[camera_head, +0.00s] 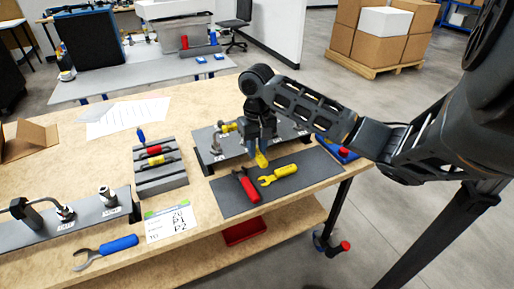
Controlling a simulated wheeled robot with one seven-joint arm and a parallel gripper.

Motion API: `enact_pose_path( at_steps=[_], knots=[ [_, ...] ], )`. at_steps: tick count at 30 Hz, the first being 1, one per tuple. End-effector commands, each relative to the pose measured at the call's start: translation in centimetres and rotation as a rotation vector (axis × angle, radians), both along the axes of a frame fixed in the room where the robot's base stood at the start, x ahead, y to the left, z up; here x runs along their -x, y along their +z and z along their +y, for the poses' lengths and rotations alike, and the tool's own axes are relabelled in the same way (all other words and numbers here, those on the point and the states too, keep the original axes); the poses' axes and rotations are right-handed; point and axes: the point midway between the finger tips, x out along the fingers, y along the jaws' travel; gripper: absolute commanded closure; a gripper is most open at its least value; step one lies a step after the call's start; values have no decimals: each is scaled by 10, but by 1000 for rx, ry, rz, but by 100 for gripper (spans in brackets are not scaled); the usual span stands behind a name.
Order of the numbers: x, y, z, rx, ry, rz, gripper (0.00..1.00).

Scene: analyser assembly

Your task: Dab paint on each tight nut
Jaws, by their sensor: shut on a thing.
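My gripper (261,142) points down over the front edge of a grey fitting plate (205,154). It is shut on a small yellow thing (261,158), perhaps a paint marker; its tip is just above the dark mat. A brass-coloured fitting (228,127) stands on this plate left of my gripper; my gripper and arm hide other parts of the plate. A second plate (90,222) at left bears a bent pipe with a nut (65,213) and a separate metal fitting (107,197), both with labels too small to read. No paint on the nuts can be made out.
A red-handled tool (246,187) and a yellow wrench (278,175) lie on the dark mat (228,205). A blue-handled wrench (110,250) lies at front left. A stepped grey rack (160,180) holds coloured tools. A card (172,222) lies before it.

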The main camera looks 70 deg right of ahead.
Motion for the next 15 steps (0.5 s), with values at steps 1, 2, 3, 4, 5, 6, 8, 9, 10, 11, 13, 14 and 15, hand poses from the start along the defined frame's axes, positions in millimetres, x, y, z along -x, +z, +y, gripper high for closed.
enact_pose_path(
  at_steps=[1, 2, 3, 4, 5, 6, 8, 9, 10, 11, 13, 14, 15],
  knots=[
    [0, 0, 0, 0, 0, 0, 100],
    [-1, 0, -1, 0, 0, 0, 100],
    [-1, 0, -1, 0, 0, 0, 100],
    [-1, 0, -1, 1, 0, -1, 100],
    [-1, 0, -1, 1, 0, -1, 100],
    [-2, 0, -2, 1, 0, -1, 100],
    [-2, 0, -2, 1, 0, -1, 100],
    [-2, 0, -3, 1, 0, -1, 100],
    [-3, 0, -3, 1, 1, -1, 100],
    [-3, 0, -3, 1, 1, -1, 100],
    [-3, 0, -4, 0, 1, 0, 100],
    [-4, 0, -4, 0, 1, 0, 100],
    [-4, 0, -4, 0, 1, 0, 100]
  ],
)
